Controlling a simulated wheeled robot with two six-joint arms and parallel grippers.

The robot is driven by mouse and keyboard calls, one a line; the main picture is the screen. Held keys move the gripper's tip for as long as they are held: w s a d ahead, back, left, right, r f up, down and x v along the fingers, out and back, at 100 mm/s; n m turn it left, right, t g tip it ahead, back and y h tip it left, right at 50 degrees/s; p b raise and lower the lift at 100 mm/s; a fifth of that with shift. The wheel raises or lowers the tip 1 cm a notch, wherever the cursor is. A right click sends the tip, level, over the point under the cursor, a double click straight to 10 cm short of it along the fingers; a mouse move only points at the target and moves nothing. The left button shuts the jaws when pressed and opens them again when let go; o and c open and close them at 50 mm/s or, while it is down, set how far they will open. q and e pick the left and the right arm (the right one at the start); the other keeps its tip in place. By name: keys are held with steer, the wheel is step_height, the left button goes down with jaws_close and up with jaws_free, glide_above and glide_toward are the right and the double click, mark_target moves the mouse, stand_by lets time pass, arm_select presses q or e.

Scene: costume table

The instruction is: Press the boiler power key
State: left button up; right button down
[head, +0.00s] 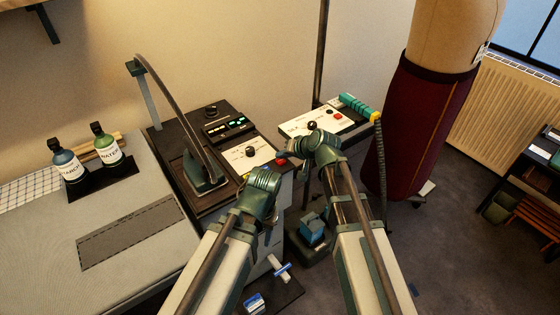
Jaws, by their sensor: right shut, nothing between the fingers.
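A dark iron station (165,135) carries a panel with a lit green display (228,125), a white dial plate (247,154) and a red key (281,162) at its right front corner. A second white panel (298,124) to the right has a dark knob, a green spot and a red key (338,116). Labels are too small to read, so I cannot tell which is the boiler power key. My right gripper (320,147) is shut and empty, just in front of the second panel. My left gripper (263,182) is below the first red key; its fingers are unclear.
An iron (205,178) with an arching hose stands on the station. Two bottles (68,165) (107,145) stand left on the grey board (60,235). A teal-handled tool (357,106) lies by the second panel. A dress form in a maroon skirt (420,130) stands right.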

mark_target(282, 163)
steer(key=shift+f+b, duration=0.5)
stand_by(0.5)
steer(key=shift+r+p, duration=0.95)
steer(key=shift+p, duration=0.05)
step_height(282, 163, up, 6)
steer(key=p, duration=0.6)
